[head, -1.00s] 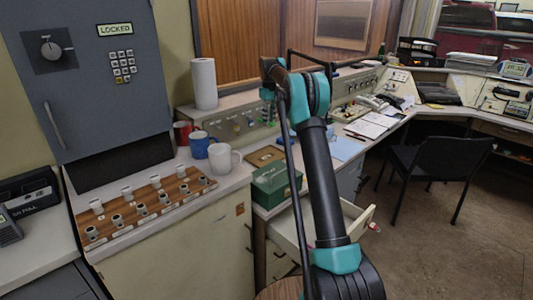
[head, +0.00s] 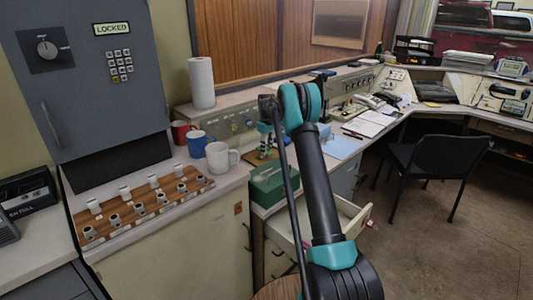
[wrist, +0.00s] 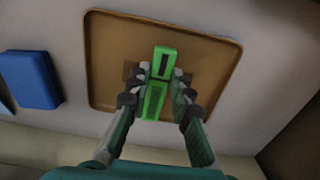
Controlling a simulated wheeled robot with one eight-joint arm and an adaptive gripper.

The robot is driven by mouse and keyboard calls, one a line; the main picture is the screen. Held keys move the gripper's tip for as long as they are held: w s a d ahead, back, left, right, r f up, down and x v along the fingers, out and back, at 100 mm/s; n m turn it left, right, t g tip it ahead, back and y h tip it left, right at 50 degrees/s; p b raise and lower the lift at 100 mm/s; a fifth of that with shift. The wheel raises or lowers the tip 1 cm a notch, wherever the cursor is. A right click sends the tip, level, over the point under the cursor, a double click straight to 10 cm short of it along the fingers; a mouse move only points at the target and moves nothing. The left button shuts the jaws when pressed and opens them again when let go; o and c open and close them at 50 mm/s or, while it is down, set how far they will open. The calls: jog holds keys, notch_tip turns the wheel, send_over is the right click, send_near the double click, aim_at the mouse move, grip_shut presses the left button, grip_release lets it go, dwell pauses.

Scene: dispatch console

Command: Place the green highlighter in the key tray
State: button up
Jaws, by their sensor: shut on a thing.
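My gripper (wrist: 155,95) is shut on the green highlighter (wrist: 157,75), seen between its two fingers in the wrist view. The brown, shallow, square-rimmed key tray (wrist: 94,60) lies behind the highlighter there, which shows against its floor. I cannot tell whether the highlighter touches the tray. In the head view my gripper (head: 264,142) points down at the tray (head: 254,160), which sits on the counter behind a green box. My gripper and arm hide part of the tray there, and the highlighter is hard to make out.
The green box (head: 268,186) stands in front of the tray. A blue object (wrist: 32,80) lies left of the tray in the wrist view. An open drawer (head: 345,217) juts out below the counter.

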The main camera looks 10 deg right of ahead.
jog(key=shift+f, duration=0.9)
jog(key=o, duration=0.8)
jog(key=shift+f, duration=0.1)
